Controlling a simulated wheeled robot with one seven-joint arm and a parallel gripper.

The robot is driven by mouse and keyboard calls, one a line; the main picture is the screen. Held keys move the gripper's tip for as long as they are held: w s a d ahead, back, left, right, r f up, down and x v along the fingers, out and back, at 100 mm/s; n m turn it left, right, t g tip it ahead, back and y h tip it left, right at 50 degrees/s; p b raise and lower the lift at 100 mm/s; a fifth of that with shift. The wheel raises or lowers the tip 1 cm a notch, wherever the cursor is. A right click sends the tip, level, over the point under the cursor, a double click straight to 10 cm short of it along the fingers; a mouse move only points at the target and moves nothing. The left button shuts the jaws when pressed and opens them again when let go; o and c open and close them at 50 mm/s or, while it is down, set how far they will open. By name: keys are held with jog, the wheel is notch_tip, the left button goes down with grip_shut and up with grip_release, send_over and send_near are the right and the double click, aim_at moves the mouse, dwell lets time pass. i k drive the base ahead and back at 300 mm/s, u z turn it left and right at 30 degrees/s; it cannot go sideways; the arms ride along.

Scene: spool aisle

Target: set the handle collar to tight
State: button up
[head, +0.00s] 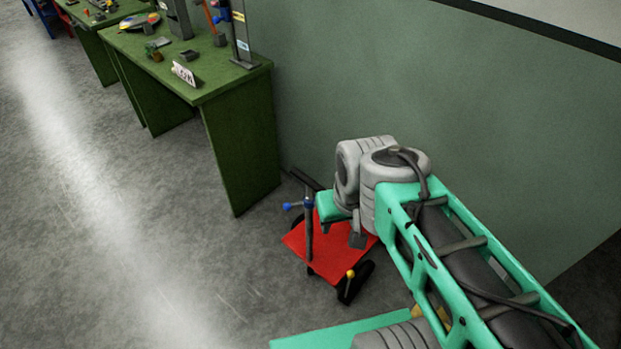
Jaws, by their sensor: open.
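A small red cart (330,252) with black wheels stands on the floor near the green wall. A dark upright handle post (309,235) with a crossbar on top rises from it. A blue collar (309,203) sits around the post below the crossbar, with a short lever ending in a blue knob (287,206) pointing left. I see no tight or loose marking on it. My gripper (352,236) hangs above the cart, right of the post and apart from the collar. It is open and small in view, partly hidden by my wrist.
A yellow-topped knob (350,274) stands at the cart's near right corner. A green workbench (215,85) with a sign, small parts and a tagged post stands behind left. The green wall (450,110) closes off the right. The grey floor (150,240) at left is clear.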

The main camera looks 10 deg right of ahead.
aim_at(286, 207)
jog(key=k, duration=0.6)
jog(key=u, duration=0.9)
jog(key=i, duration=1.05)
jog(key=u, duration=0.35)
jog(key=i, duration=1.1)
jog(key=z, duration=0.4)
